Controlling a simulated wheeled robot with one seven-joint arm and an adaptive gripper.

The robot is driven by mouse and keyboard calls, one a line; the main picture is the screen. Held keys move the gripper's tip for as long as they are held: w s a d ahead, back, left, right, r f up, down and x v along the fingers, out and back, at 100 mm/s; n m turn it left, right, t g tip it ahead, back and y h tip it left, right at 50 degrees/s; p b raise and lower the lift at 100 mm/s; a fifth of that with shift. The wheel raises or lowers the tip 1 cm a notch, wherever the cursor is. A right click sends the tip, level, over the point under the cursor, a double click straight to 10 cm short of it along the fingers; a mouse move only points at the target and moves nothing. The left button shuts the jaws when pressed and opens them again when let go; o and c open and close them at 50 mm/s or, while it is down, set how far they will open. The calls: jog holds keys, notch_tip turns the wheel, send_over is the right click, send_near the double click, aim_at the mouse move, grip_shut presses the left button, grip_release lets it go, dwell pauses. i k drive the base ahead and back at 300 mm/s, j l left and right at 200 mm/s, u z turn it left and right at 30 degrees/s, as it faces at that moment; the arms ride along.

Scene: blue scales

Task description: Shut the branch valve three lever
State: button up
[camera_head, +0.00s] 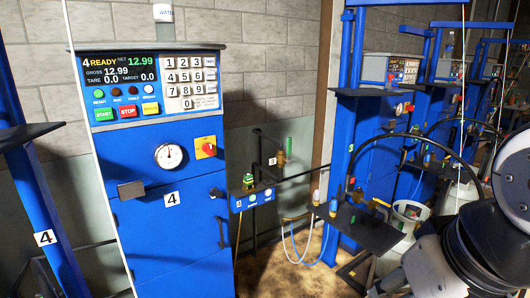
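No lever that I can identify as branch valve three shows a readable label. A dark pipe with a brass fitting (281,158) and a green upright part (289,144) is on the wall, right of the large blue scale cabinet; I cannot tell whether this is a branch valve or how its lever stands. A small red part (272,161) is beside it. Part of my arm, light grey and black, fills the right edge. My gripper is not in view.
The blue cabinet (170,235) marked 4 stands at left centre, with a lit panel (123,73), gauge (169,156) and red knob (206,147). A small blue box (252,199) is beside it. More blue scales (348,140), hoses and a cylinder (407,213) crowd the right.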

aim_at(289, 140)
jog(key=i+l, duration=0.15)
jog(key=l, duration=0.15)
jog(key=i+l, duration=0.15)
jog(key=l, duration=0.2)
jog(key=i+l+u, duration=0.1)
jog(key=l, duration=0.2)
jog(key=i+l, duration=0.2)
jog(key=l, duration=0.15)
jog(key=i, duration=0.65)
jog(key=i+l+u, duration=0.15)
jog(key=i, duration=0.55)
